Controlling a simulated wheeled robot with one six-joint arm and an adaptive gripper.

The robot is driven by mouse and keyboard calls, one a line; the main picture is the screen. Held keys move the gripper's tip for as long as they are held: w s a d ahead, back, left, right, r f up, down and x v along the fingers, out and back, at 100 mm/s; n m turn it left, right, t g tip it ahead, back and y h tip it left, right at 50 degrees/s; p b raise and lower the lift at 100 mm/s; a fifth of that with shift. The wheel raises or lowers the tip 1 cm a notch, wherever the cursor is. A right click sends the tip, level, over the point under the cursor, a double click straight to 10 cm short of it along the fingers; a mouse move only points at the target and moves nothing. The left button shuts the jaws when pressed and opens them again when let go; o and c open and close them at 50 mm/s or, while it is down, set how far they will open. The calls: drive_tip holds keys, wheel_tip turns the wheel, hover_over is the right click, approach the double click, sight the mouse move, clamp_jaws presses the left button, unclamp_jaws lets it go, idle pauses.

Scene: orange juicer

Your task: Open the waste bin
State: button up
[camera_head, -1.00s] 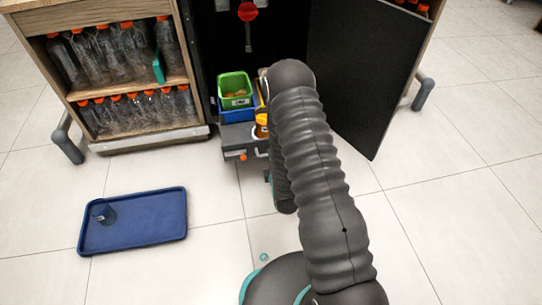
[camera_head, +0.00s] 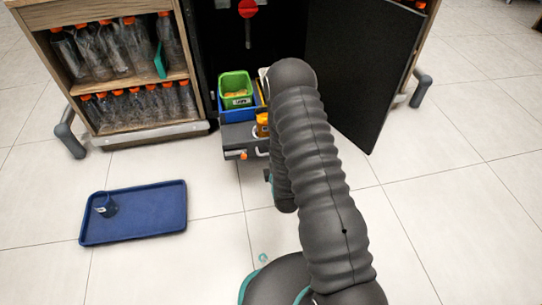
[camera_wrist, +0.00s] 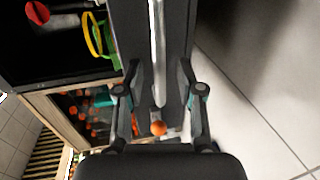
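The waste bin appears to be the grey pull-out unit (camera_head: 236,137) low in the black cabinet, partly out, with an orange knob on its front. My arm hides its right part in the head view. In the wrist view its grey front (camera_wrist: 177,40) fills the middle, with a pale metal bar handle (camera_wrist: 158,55) and the orange knob (camera_wrist: 158,128). My gripper (camera_wrist: 160,75) is open, its fingers spread on either side of the bar. I cannot tell whether they touch it.
A green bin (camera_head: 235,88) and a blue bin (camera_head: 238,115) sit on the unit. The black cabinet door (camera_head: 362,75) stands open at right. Bottle shelves (camera_head: 125,85) stand at left. A blue tray (camera_head: 150,212) with a cup (camera_head: 105,205) lies on the floor. Tiles at right are clear.

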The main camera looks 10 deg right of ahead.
drive_tip(key=shift+s, duration=0.1)
drive_tip(key=v, duration=0.7)
drive_tip(key=shift+s, duration=0.2)
idle(0.4)
